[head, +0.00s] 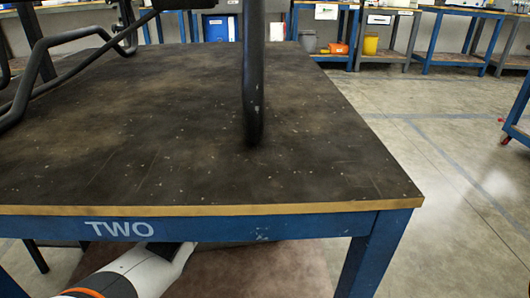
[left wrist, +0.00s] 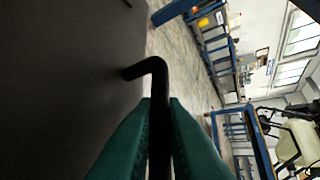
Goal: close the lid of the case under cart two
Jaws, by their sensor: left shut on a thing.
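Cart two (head: 230,225) has a blue frame marked TWO and a dark worn top. My left arm reaches under its front edge in the head view, and its gripper is hidden there. In the left wrist view my left gripper (left wrist: 160,103) has its green fingers shut on a black bent bar (left wrist: 152,67). The bar's bent end meets a large dark flat panel (left wrist: 70,75), which looks like the case lid with its handle. The rest of the case is hidden. My right gripper is not in view.
A black tubular frame (head: 253,80) stands on the cart top, with more black tubes (head: 50,45) at the left. Blue workbenches (head: 455,35) with a yellow bucket (head: 370,44) line the back.

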